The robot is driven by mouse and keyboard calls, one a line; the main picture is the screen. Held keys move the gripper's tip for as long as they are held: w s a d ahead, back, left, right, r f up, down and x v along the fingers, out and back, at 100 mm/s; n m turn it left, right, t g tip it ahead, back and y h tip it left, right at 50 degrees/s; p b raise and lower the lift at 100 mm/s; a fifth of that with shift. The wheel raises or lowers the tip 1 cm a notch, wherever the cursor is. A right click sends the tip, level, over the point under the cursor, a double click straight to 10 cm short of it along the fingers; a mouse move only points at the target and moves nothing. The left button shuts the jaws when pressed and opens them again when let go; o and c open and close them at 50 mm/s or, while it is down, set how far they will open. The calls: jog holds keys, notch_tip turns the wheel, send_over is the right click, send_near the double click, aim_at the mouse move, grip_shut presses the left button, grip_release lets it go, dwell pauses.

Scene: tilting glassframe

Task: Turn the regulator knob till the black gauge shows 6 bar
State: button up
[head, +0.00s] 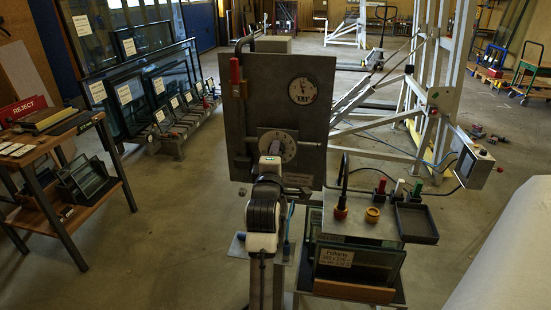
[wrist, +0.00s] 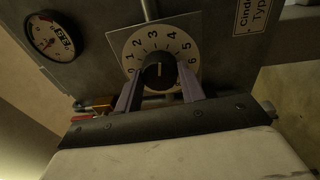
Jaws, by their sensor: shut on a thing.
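The black regulator knob (wrist: 160,73) sits at the centre of a round white dial (wrist: 188,36) with printed numbers, on a grey panel. My gripper (wrist: 159,80) has its two purple-grey fingers on either side of the knob, shut on it. A pale mark shows on the knob face, roughly upright in the wrist view. The dial also shows in the head view (head: 289,146), partly hidden by my gripper (head: 272,161). The gauge (wrist: 54,37) is tilted at upper left in the wrist view and sits above the dial in the head view (head: 304,91). Its reading is too small to tell.
The upright panel (head: 255,105) has a red-handled valve (head: 235,72) and pipe at its left. A stand with a grey top (head: 360,222), coloured knobs and a black tray (head: 415,222) is at right. A wooden-topped table (head: 40,150) stands at left. Open floor lies between.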

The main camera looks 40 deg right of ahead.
jog(key=m+b, duration=0.1)
jog(key=m, duration=0.7)
jog(key=m+g+h+b, duration=0.1)
jog(key=m+b, duration=0.1)
jog(key=m, duration=0.6)
jog(key=shift+w+a+f, duration=0.1)
jog(key=shift+w, duration=0.05)
dwell(0.4)
jog(key=o, duration=1)
jog(key=shift+a+b, duration=0.1)
jog(key=shift+b, duration=0.2)
jog(key=b+v, duration=0.3)
jog(key=v, duration=1)
jog(key=shift+a, duration=0.35)
